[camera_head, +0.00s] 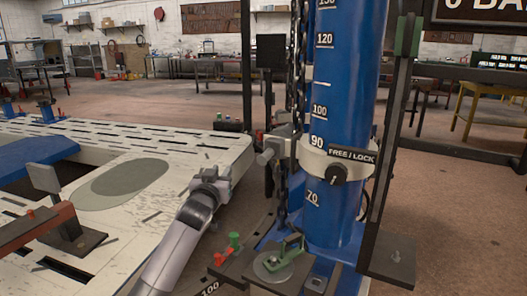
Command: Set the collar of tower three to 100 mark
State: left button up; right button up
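A blue tower (335,95) stands right of centre, with white marks reading 70, 90, 100, 120 and higher. No tower number is readable. A pale collar (313,158) is around the tower just below the 90 mark and well below the 100 mark. On its front are a FREE / LOCK label (352,155) and a dark knob (338,173); the knob's setting is unclear. My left gripper (222,177) is left of the collar, apart from it, over the edge of the white bench. I cannot tell whether its fingers are open. My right gripper is not in view.
A dark chain (297,70) hangs along the tower's left side. A dark upright post (392,150) stands close on its right. Below are a green-handled clamp (288,249) and small red and green fittings (233,241). The slotted white bench (190,150) fills the left.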

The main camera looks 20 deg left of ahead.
aim_at(360, 164)
jog(key=i+l+u, duration=0.1)
jog(key=l+u, duration=0.35)
jog(key=l, duration=0.8)
jog(key=i+l, duration=0.5)
jog(key=i+j, duration=0.15)
jog(key=i, duration=0.15)
